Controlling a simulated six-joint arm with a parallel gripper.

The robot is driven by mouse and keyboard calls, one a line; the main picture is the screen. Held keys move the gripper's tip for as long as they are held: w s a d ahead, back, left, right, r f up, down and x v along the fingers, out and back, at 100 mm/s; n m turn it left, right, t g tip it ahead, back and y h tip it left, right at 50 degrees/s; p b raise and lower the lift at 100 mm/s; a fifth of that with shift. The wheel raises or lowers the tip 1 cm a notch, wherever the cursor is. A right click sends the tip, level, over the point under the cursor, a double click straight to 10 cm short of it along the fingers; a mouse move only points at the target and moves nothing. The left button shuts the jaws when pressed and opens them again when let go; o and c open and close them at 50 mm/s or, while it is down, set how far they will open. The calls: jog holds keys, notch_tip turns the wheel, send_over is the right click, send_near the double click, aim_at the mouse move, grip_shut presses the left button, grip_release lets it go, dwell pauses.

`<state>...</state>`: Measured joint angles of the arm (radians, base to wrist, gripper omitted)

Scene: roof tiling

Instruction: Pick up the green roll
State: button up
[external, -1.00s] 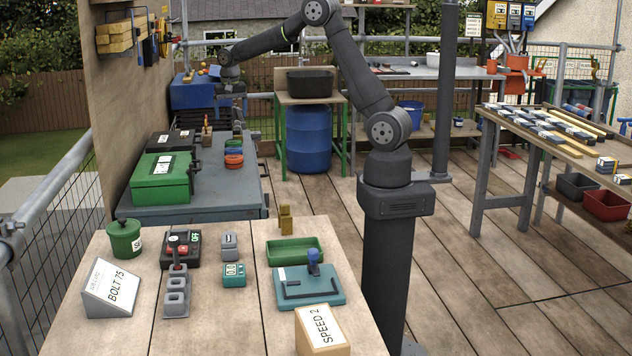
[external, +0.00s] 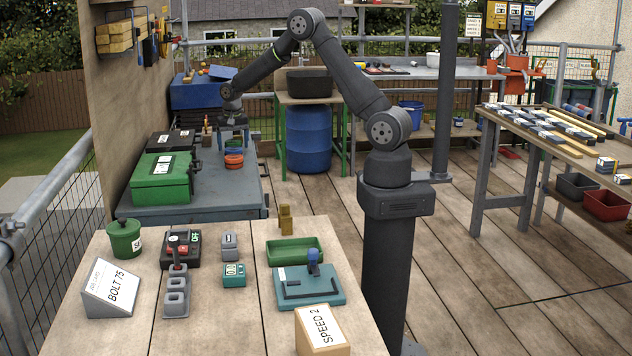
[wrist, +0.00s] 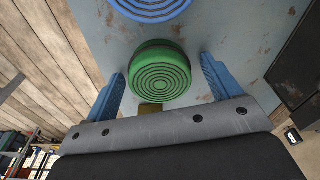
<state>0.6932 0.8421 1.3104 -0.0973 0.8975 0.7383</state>
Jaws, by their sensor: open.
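The green roll (wrist: 160,75) lies on the grey bench top in the wrist view, its ringed end facing the camera. My gripper (wrist: 162,66) is open and empty, with one blue finger on each side of the roll and a gap on both sides. In the external view my gripper (external: 234,134) points down over the bench behind the orange-red roll (external: 233,161). The green roll cannot be made out there; my gripper seems to hide it.
A blue roll (wrist: 150,6) lies close to the green one at the top of the wrist view. A small yellowish block (wrist: 150,109) shows just below the green roll. A green case (external: 160,178) and dark cases stand left of the rolls on the grey bench (external: 225,205).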

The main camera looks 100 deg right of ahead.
jog(key=c, duration=1.1)
